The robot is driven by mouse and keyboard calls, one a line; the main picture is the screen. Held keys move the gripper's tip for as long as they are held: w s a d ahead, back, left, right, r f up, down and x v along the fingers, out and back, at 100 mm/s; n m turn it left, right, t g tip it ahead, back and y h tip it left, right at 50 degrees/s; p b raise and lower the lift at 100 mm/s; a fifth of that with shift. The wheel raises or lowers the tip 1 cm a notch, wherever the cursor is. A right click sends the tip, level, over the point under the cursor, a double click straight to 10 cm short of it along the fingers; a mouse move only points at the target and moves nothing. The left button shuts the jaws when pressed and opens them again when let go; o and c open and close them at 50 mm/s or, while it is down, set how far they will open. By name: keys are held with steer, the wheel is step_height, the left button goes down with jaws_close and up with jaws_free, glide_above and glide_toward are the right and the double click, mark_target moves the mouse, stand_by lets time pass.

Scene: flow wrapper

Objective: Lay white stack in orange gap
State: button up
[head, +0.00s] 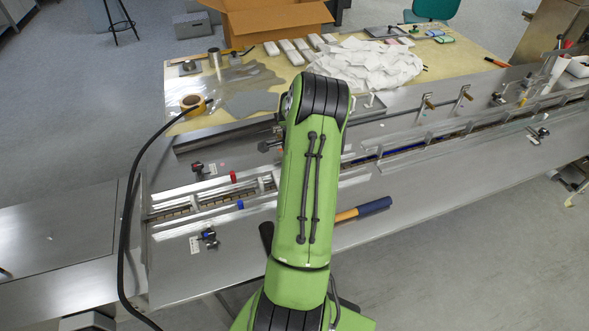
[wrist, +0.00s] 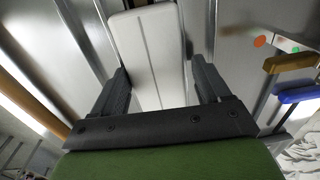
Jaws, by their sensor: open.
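The white stack (wrist: 148,48) is a long pale block with rounded corners in the wrist view. It lies lengthwise between the two fingers of my gripper (wrist: 159,66), which is open around it. Whether either finger touches the stack is not clear. My gripper is hidden behind my green arm in the head view. An orange round mark (wrist: 260,41) shows right of the stack in the wrist view, on a metal surface. I cannot make out which gap is the orange one.
A long metal conveyor channel (head: 390,156) crosses the head view. A red clip (head: 233,177) and a blue clip (head: 240,205) stand at its left part. Behind are a tape roll (head: 193,103), crumpled white sheet (head: 362,64) and cardboard box (head: 265,20). A blue-ended handle (head: 374,206) lies in front.

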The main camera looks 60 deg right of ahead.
steer(key=shift+s+a+f, duration=0.35)
steer(key=shift+f, duration=0.05)
step_height(320, 180, up, 16)
steer(key=p, duration=0.2)
steer(key=shift+r, duration=0.25)
steer(key=shift+a, duration=0.15)
steer(key=w+a+r+n+h, duration=0.1)
steer(key=w+a+r+n, duration=0.25)
steer(key=a, duration=0.35)
steer(key=w+a+r+n+t, duration=0.1)
steer(key=w+a+r+n, duration=0.1)
steer(key=a+r+n, duration=0.4)
steer(key=w+a+r+n+h, duration=0.1)
steer(key=w+a+n, duration=0.2)
steer(key=a, duration=0.5)
steer(key=s+a+n+t+y, duration=0.1)
steer(key=s+a+n+t, duration=0.1)
steer(key=s+a+n, duration=0.3)
steer(key=s+a+n+t+y, duration=0.1)
steer(key=s+a+n, duration=0.5)
steer(key=a, duration=0.8)
steer(key=n+t, duration=0.1)
steer(key=n, duration=0.2)
steer(key=shift+a+r+y, duration=0.3)
steer(key=shift+r, duration=0.1)
